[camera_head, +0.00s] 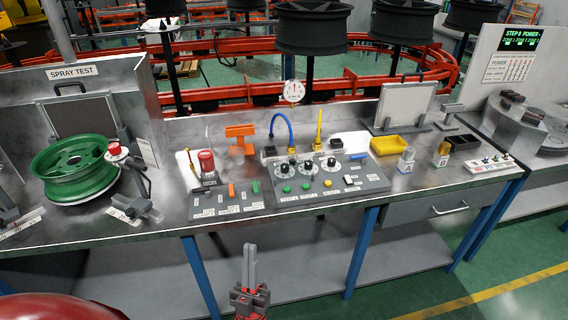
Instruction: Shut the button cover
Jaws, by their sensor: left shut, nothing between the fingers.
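A grey control box (224,204) with a red mushroom-shaped button (206,160) stands on the metal bench, left of the middle. A pale, thin panel (187,166) stands beside the red button; it may be the button cover, but its hinge and exact angle are too small to tell. My left gripper (249,250) points up at the bottom middle, in front of the bench. Its fingers are together and hold nothing. It is well apart from the control box. My right gripper is not in view.
A wider panel (335,187) with knobs and coloured buttons adjoins the control box on the right. An orange bracket (240,139) and blue hose (283,125) stand behind. A green wheel (74,168) lies at left. A yellow tray (389,146) sits at right. The bench's front strip is mostly clear.

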